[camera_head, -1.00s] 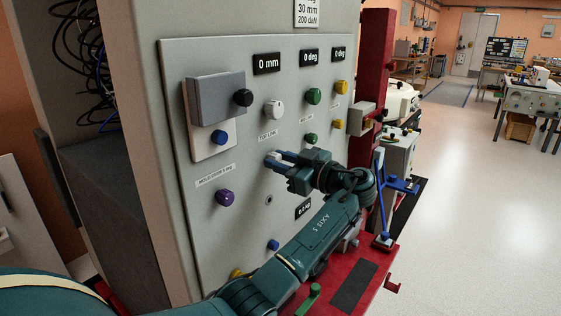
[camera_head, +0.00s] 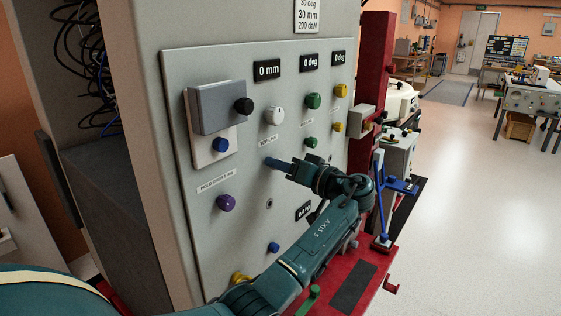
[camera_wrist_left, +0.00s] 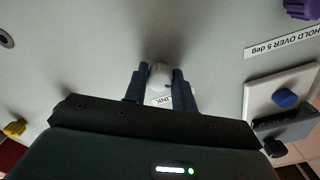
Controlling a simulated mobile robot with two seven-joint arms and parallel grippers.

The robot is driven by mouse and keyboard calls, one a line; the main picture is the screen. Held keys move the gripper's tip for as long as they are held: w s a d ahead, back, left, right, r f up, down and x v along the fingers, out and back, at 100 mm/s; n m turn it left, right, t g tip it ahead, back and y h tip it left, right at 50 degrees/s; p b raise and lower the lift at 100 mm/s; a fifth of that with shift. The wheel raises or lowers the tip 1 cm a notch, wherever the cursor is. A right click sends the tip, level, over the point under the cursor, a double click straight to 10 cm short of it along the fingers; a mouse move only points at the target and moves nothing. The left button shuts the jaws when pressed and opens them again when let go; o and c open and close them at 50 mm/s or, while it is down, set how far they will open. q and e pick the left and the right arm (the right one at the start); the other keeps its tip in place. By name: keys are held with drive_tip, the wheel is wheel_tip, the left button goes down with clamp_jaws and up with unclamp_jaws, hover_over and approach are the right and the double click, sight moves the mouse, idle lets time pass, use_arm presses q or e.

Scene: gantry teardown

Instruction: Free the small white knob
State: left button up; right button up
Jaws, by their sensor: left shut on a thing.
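The small white knob (camera_wrist_left: 159,75) sits between the two fingertips of my left gripper in the left wrist view, in front of the grey panel (camera_head: 185,255). My left gripper (camera_head: 271,162) is shut on it, below the larger white knob (camera_head: 274,116) and its label. In the head view the fingers hide the small knob. I cannot tell whether it is still seated in the panel. My right gripper is not in view.
Around it on the panel are a purple knob (camera_head: 225,203), a blue knob (camera_head: 220,145), a black knob (camera_head: 243,105), green knobs (camera_head: 312,101) and yellow knobs (camera_head: 341,90). A grey box (camera_head: 212,103) juts out at upper left. A red post (camera_head: 376,60) stands to the right.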

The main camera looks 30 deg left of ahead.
use_arm(q)
drive_tip(key=m+p, duration=0.5)
drive_tip(key=m, duration=0.2)
drive_tip(key=shift+r+m, duration=0.1)
drive_tip(key=shift+m, duration=0.2)
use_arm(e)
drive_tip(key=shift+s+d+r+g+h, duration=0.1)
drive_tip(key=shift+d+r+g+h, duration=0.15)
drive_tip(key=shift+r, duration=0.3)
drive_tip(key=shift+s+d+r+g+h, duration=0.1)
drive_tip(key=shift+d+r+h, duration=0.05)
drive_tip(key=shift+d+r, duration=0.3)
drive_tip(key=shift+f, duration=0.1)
use_arm(q)
drive_tip(key=o, duration=0.9)
drive_tip(key=shift+o, duration=0.4)
